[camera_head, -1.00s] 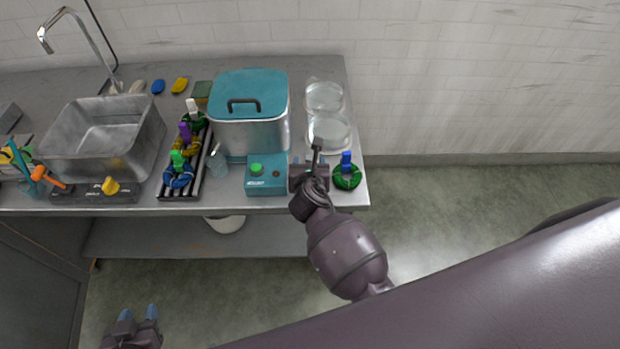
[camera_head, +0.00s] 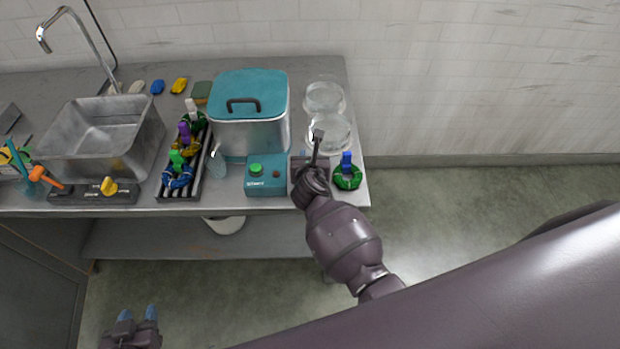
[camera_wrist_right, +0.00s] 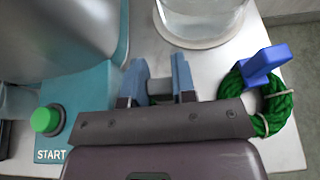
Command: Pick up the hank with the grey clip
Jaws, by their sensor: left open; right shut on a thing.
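My right gripper (camera_wrist_right: 158,86) is over the right end of the counter, between the teal START box and the hank with the blue clip. Its blue fingers are shut on a small grey piece (camera_wrist_right: 160,90), which looks like the grey clip. My left gripper (camera_head: 137,316) is open and empty, low at the left, in front of the counter.
A green hank with a blue clip (camera_head: 347,177) lies right beside my right gripper. The START box (camera_head: 266,176), a lidded pot (camera_head: 249,135) and clear glass dishes (camera_head: 329,132) are close. A dark rack (camera_head: 205,163) holds hanks with white, purple and green clips.

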